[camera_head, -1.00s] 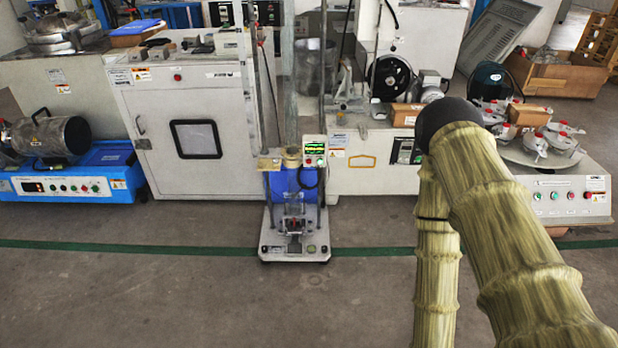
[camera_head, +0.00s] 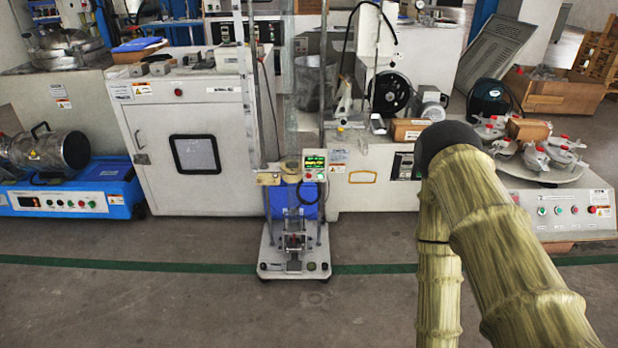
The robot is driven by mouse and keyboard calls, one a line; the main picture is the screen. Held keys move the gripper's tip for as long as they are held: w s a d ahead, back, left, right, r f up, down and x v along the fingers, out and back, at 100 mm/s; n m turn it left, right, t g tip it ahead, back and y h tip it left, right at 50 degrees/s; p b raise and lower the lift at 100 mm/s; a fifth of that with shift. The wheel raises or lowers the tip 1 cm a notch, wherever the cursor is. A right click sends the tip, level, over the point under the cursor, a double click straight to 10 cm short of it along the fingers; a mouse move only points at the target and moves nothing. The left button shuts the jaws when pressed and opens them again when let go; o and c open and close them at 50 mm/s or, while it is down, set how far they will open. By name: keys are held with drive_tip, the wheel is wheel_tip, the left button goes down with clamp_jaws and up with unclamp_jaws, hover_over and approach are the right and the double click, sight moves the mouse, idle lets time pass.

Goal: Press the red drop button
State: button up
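The drop tester (camera_head: 294,262) is a narrow upright machine with a white base, standing on the floor near the middle of the view. Its small control box (camera_head: 314,164), with a lit green display, is at the top right of its lower part. Small coloured buttons sit below the display; they are too small to tell for sure which is the red drop button. My arm, in a tan ribbed sleeve with a black joint, fills the right side. My gripper is not in view, and nothing of mine shows touching the tester.
A white cabinet (camera_head: 190,110) stands left of the tester, and a blue-based machine (camera_head: 70,200) at far left. A bench with a round plate of clamps (camera_head: 545,150) is at right. The floor (camera_head: 180,310) in front is clear, crossed by a green line.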

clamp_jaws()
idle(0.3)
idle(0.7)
